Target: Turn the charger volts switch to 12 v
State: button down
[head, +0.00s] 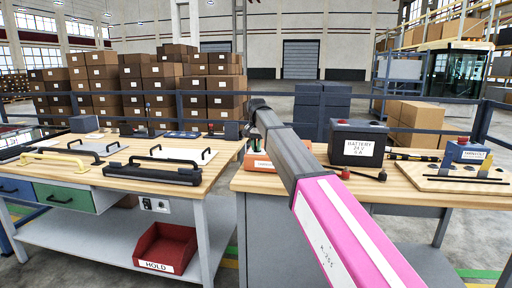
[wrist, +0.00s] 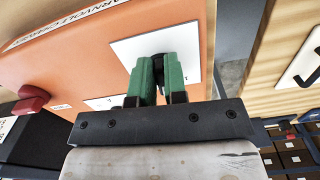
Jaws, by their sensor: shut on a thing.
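The charger is an orange box (head: 262,165) on the right bench in the head view, partly hidden behind my arm. In the wrist view its orange face (wrist: 75,70) fills the left and middle, with lettering ending in "VOLT CHARGER" along one edge. A white plate (wrist: 122,48) on that face carries a small dark switch knob (wrist: 158,60). My gripper (wrist: 159,70) has its green fingertips at this knob, one on each side, shut on it. The fingers hide most of the knob, so I cannot tell which voltage it points to.
A red knob (wrist: 32,100) sticks out beside the charger face. A dark battery (head: 357,145) marked 24 V stands to the right on the wooden bench (head: 400,198). A blue box (head: 465,152) sits on a board farther right. The left bench holds several handles and a red bin (head: 166,248) below.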

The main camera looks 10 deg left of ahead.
jog(key=n, duration=0.7)
jog(key=shift+w+d, duration=0.1)
jog(key=shift+d, duration=0.25)
dwell(0.4)
jog(key=c, duration=1.2)
grip_release()
jog(key=shift+o, duration=0.2)
